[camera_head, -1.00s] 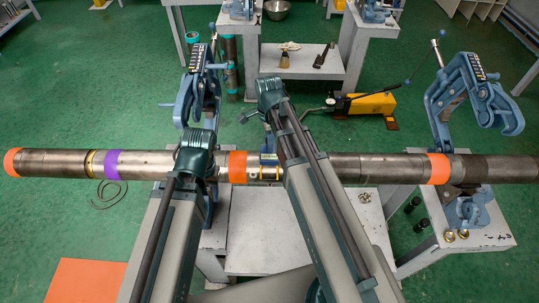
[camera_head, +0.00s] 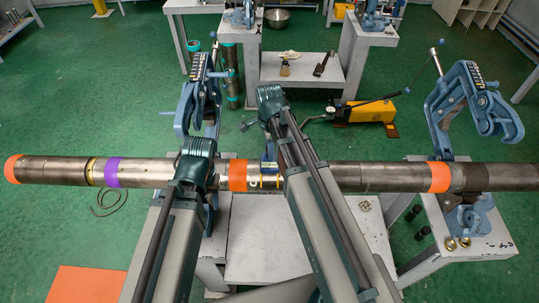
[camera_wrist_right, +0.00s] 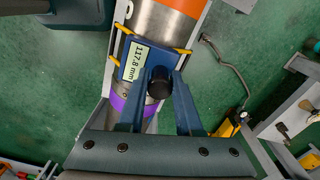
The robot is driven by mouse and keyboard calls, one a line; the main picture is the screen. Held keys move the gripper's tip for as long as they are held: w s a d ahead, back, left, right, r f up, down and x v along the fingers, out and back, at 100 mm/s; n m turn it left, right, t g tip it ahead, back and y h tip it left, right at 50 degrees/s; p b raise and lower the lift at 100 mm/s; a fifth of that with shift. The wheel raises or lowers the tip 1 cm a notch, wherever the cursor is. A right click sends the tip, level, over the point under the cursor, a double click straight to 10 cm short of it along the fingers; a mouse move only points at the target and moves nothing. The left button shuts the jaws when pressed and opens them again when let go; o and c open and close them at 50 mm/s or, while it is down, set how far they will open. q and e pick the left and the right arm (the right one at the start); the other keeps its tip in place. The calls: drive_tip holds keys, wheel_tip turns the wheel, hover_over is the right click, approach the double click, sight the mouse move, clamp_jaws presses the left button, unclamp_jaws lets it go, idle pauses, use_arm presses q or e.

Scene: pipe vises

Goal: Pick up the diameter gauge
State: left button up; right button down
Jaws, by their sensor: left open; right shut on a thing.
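The diameter gauge (camera_wrist_right: 137,62) has a blue body, a display reading 117.8 mm and yellow jaws. In the right wrist view its jaws lie on either side of the steel pipe (camera_wrist_right: 165,22). I cannot tell if they touch it. In the head view the gauge (camera_head: 268,166) is partly hidden behind my right arm, just right of an orange band. My right gripper (camera_wrist_right: 160,84) is shut on the gauge's black knob. My left gripper (camera_head: 197,152) is over the pipe, left of that band, open; its fingers are mostly hidden.
The long pipe (camera_head: 385,178) spans a left blue vise (camera_head: 198,105) and a right blue vise (camera_head: 470,95). A grey table (camera_head: 262,240) stands below it. A yellow pump (camera_head: 372,108) lies on the green floor beyond.

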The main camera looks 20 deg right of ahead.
wheel_tip(320, 180, up, 10)
drive_tip(key=p, duration=1)
use_arm(q)
wheel_tip(320, 180, up, 10)
use_arm(e)
drive_tip(key=shift+f, duration=0.1)
